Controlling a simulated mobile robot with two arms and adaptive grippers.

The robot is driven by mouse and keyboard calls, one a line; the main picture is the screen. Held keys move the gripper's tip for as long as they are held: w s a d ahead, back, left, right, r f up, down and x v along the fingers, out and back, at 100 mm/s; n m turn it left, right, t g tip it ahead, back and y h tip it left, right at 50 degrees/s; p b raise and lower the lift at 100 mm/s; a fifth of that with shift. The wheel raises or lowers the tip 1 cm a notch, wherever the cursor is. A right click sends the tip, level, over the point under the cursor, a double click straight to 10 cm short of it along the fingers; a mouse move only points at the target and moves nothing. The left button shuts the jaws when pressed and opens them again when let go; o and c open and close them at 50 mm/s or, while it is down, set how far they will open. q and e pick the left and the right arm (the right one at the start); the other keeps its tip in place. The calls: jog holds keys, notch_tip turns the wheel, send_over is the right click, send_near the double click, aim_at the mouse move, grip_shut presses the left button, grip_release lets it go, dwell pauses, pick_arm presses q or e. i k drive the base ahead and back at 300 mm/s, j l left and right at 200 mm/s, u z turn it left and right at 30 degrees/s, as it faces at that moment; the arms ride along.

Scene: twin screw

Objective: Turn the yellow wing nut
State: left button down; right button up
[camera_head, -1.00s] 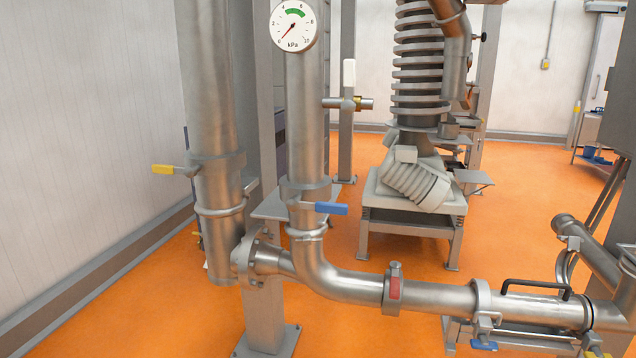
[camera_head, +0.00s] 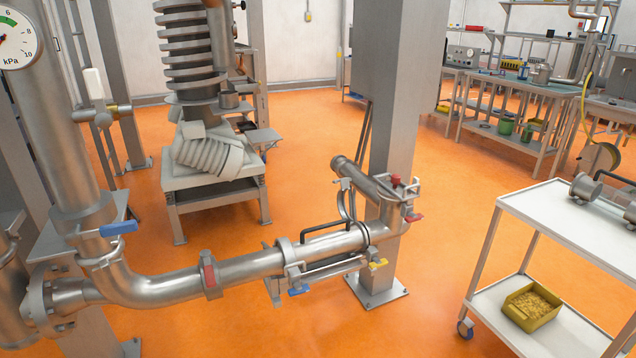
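A yellow wing nut (camera_head: 378,264) shows small under the right part of the horizontal steel pipe (camera_head: 245,265), near the grey column. A blue wing nut (camera_head: 299,290) sits to its left under a pipe clamp, and a red one (camera_head: 414,218) sits to its upper right at the pipe's end. The yellow wing nut's exact angle is too small to tell. Neither of my grippers is in view, and nothing touches the wing nut.
A blue valve handle (camera_head: 118,228) is on the left pipe. A grey column (camera_head: 393,130) stands behind the pipe end. A white trolley (camera_head: 550,225) with a yellow bin (camera_head: 531,305) stands at right. Workbenches (camera_head: 535,85) are behind. Orange floor (camera_head: 440,270) is clear between pipe and trolley.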

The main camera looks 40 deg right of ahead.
aim_at(344, 182)
jog(key=i+l, duration=0.25)
jog(key=l, duration=0.3)
jog(key=i+l+z, duration=0.15)
jog(key=l, duration=0.35)
jog(key=i+l, duration=0.35)
jog(key=l, duration=0.15)
jog(key=i+l+z, duration=0.15)
jog(key=i+l, duration=0.15)
jog(key=l, duration=0.2)
jog(key=i+l, duration=0.3)
jog(key=l, duration=0.2)
jog(key=i+l+z, duration=0.15)
jog(key=i+l, duration=0.15)
jog(key=l, duration=0.15)
jog(key=k+j+z, duration=0.15)
jog(key=k+z, duration=0.15)
jog(key=k, duration=0.2)
jog(key=k+z, duration=0.3)
jog(key=k, duration=0.25)
